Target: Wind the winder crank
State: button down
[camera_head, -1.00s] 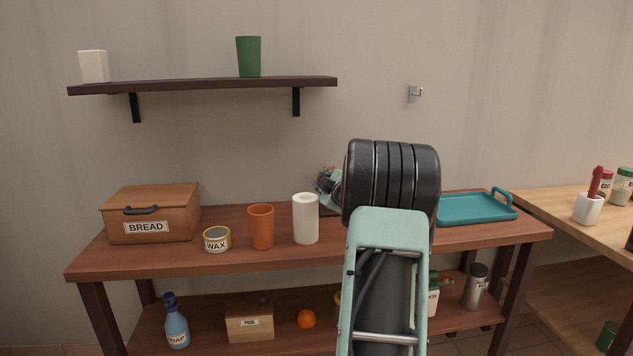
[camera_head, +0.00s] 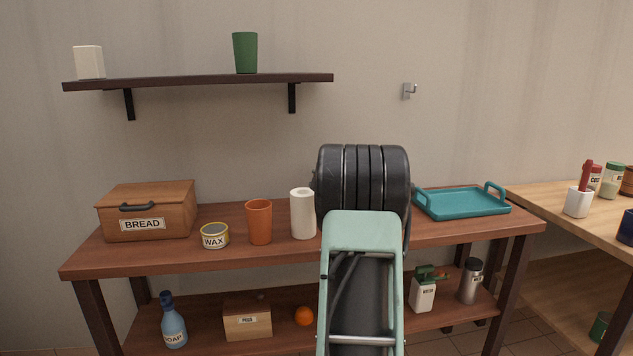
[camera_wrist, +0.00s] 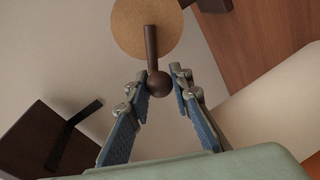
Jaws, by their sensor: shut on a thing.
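The winder crank shows in the wrist view as a dark brown handle (camera_wrist: 151,45) ending in a round knob (camera_wrist: 159,84), in front of a round tan disc (camera_wrist: 135,22). My gripper (camera_wrist: 159,90) has its two blue-padded fingers on either side of the knob and is shut on it. In the head view my own arm covers the gripper and the crank, so neither shows there.
On the bench (camera_head: 281,257) stand a bread box (camera_head: 150,210), a wax tin (camera_head: 215,236), an orange cup (camera_head: 259,222), a white cylinder (camera_head: 303,214) and a teal tray (camera_head: 462,203). A wall shelf (camera_head: 200,82) hangs above.

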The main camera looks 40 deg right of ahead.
jog(key=c, duration=1.7)
grip_release()
jog(key=shift+s, duration=0.1)
jog(key=v, duration=1.2)
jog(key=shift+c, duration=0.2)
